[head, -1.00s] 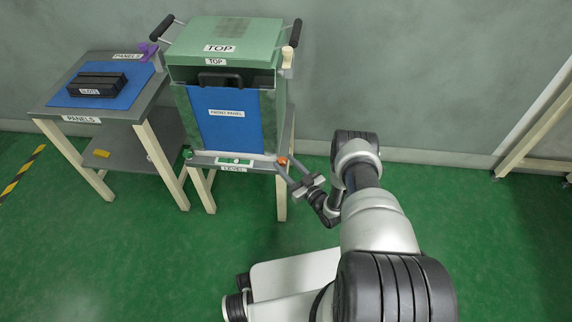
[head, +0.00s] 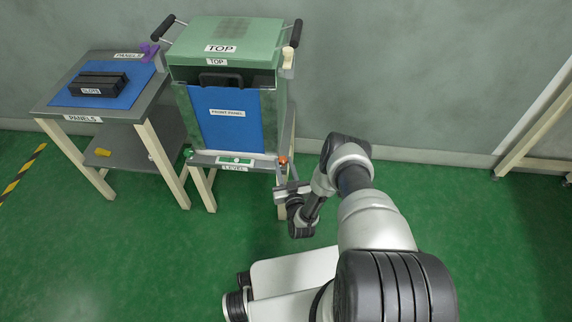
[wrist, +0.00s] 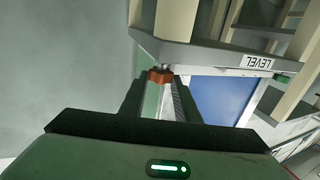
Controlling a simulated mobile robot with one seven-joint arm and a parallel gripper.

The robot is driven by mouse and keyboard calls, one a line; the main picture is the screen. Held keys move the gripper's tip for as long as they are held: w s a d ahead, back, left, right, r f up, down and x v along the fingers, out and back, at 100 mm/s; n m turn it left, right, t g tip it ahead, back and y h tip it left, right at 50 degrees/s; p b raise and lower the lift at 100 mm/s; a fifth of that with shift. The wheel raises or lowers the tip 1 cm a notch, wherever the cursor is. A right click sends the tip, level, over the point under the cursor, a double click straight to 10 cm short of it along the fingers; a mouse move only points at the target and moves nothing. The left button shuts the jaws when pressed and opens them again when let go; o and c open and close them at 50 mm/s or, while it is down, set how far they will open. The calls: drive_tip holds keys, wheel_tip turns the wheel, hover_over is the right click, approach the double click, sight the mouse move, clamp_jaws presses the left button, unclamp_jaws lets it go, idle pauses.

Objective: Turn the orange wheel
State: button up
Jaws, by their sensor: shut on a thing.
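The orange wheel (head: 283,160) is a small knob at the right front corner of the grey shelf, under the sieve unit and beside the LEVEL label. My gripper (head: 282,168) reaches up to it from below. In the wrist view the orange wheel (wrist: 160,76) lies between the tips of my two dark fingers (wrist: 161,88). My gripper is shut on it. The fingers cover part of its sides.
A green level strip (head: 236,160) and a green knob (head: 188,153) are on the same shelf edge. A blue front panel (head: 228,120) stands above, under the green top (head: 226,40). A panels table (head: 150,105) is at left. The floor at right is clear.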

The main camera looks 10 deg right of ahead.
drive_tip(key=m+h, duration=0.1)
drive_tip(key=h, duration=0.1)
drive_tip(key=a+m+h, duration=0.1)
drive_tip(key=m+h, duration=0.1)
drive_tip(key=shift+w+g+h, duration=0.1)
drive_tip(key=shift+g+h, duration=0.2)
drive_tip(key=shift+h, duration=0.1)
drive_tip(key=shift+a+m+g+h+b, duration=0.1)
drive_tip(key=shift+m+g+h+b, duration=0.3)
drive_tip(key=shift+m+h, duration=0.6)
drive_tip(key=shift+w+h, duration=0.1)
drive_tip(key=shift+h, duration=0.4)
drive_tip(key=o, duration=1)
drive_tip(key=shift+o, duration=0.2)
